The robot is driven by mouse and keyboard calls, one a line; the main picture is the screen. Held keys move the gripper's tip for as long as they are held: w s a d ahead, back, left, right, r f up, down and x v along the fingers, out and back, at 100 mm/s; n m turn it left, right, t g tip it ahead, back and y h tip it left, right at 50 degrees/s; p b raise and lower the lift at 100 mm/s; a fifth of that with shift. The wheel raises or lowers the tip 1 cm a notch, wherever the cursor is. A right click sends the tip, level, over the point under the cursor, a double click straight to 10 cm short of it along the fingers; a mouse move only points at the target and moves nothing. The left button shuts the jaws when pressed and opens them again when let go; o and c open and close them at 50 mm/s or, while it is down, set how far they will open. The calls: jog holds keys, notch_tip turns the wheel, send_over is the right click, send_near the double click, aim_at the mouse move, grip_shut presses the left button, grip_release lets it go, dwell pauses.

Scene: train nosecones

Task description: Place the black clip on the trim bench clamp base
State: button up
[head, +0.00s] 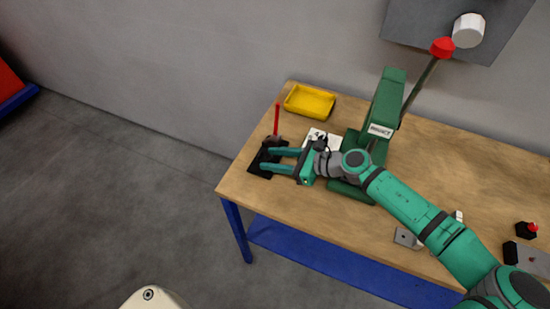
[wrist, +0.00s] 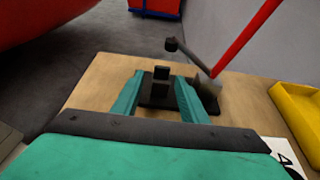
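The trim bench clamp base is a black plate (head: 256,171) at the left end of the bench; it also shows in the wrist view (wrist: 150,104). A toggle clamp with a red lever (head: 277,119) stands at its far side. A small upright black piece (wrist: 161,73), which looks like the black clip, stands on the plate in the wrist view. My gripper (head: 265,159) reaches over the plate from the right. Its green fingers are apart, one on each side of the black piece, with gaps showing. Whether the clip is seated is not clear.
A yellow tray (head: 310,102) lies behind my gripper. A white card (head: 329,139) and a green press (head: 386,105) with a red-knobbed lever stand close to my arm. A grey metal plate (head: 406,238) and a black box with a red button (head: 526,230) lie to the right. The bench's left edge is near.

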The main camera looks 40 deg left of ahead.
jog(key=shift+r, duration=0.1)
jog(key=shift+w+d+r, duration=0.1)
jog(key=shift+d+r, duration=0.05)
jog(key=shift+d, duration=0.2)
jog(key=shift+v, duration=3.45)
jog(key=shift+w, duration=0.1)
